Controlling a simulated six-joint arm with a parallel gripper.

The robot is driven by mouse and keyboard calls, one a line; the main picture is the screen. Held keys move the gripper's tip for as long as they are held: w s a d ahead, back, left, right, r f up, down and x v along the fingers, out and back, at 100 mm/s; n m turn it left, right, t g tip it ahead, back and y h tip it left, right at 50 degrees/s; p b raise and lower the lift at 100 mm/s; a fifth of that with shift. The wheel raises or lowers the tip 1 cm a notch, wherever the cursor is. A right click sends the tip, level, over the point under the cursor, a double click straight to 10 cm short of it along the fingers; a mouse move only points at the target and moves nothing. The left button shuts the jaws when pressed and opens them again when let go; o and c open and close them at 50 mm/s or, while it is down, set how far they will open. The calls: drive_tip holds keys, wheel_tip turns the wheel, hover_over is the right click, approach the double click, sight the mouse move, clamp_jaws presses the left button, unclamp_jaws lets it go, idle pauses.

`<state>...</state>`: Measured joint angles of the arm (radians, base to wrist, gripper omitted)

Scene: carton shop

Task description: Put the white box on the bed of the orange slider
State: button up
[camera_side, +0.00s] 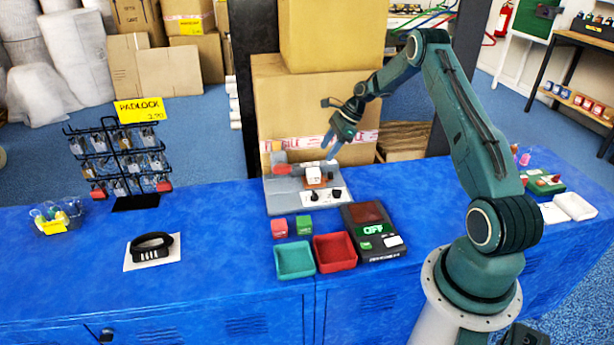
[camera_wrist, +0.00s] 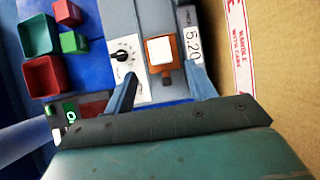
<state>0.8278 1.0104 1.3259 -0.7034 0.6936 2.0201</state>
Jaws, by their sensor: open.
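The white box (camera_side: 313,173) rests on the orange slider bed (camera_side: 315,184), on the grey machine (camera_side: 283,197) at the back middle of the blue table. In the wrist view the white box (camera_wrist: 160,49) sits on the orange bed (camera_wrist: 176,66), with orange showing around its edges. My gripper (camera_side: 331,149) is just above and behind the box, slightly to its right. In the wrist view my gripper (camera_wrist: 161,70) is open, its two fingers apart with nothing held between them. The box lies just beyond the fingertips.
A red block (camera_side: 279,228) and a green block (camera_side: 304,225) stand near a teal tray (camera_side: 294,274) and a red tray (camera_side: 335,266). A black device marked OFF (camera_side: 372,250) is right of them. Cardboard cartons (camera_side: 345,98) stand behind the machine.

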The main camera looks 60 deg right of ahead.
drive_tip(key=shift+v, duration=1.05)
drive_tip(key=shift+a+r, duration=0.1)
drive_tip(key=s+a+r+n+h, duration=0.1)
drive_tip(key=s+a+r+n, duration=0.2)
drive_tip(key=a+r+n, duration=0.6)
drive_tip(key=s+a+r+n+h, duration=0.2)
drive_tip(key=s+a+r+n, duration=0.15)
drive_tip(key=a+r, duration=0.95)
drive_tip(key=s+a+r+n, duration=0.5)
drive_tip(key=s+a+n, duration=0.2)
drive_tip(key=s, duration=0.2)
drive_tip(key=s+a+f+n+t+h, duration=0.1)
drive_tip(key=s+a+n, duration=0.2)
drive_tip(key=s+n, duration=0.4)
drive_tip(key=s, duration=0.7)
drive_tip(key=shift+f, duration=0.3)
